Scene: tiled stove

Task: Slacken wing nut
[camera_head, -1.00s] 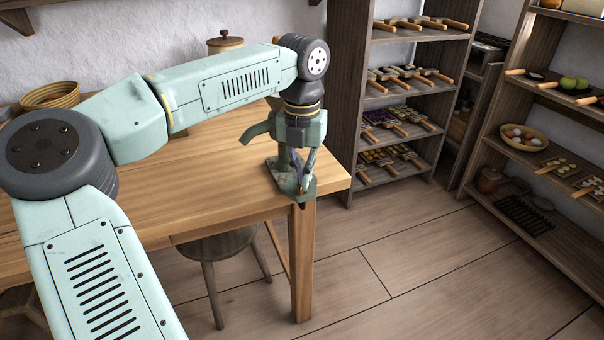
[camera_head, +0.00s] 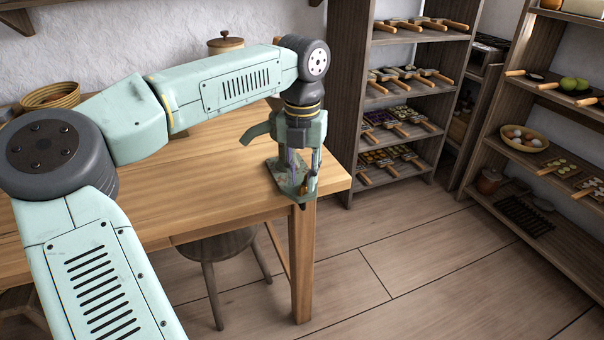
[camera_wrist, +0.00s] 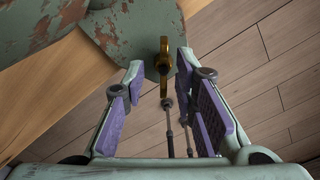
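The wing nut (camera_wrist: 164,58) is a brass-coloured piece with its wings in line, up and down in the wrist view. It sits on a threaded rod at the edge of a worn green metal fixture (camera_wrist: 135,20) with rusty patches. The fixture also shows at the table corner in the head view (camera_head: 284,172). My gripper (camera_wrist: 158,82) points down at the fixture, its purple-padded fingers spread apart. The wing nut shows between and just beyond the fingertips, with a gap on each side. Contact is not visible. In the head view my gripper (camera_head: 302,172) stands over the table corner.
The wooden table (camera_head: 215,190) is mostly bare, with a woven basket (camera_head: 50,96) and a lidded pot (camera_head: 225,42) towards the back. A stool (camera_head: 218,246) stands under it. Shelves with trays (camera_head: 400,120) stand to the right. The floor in front is clear.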

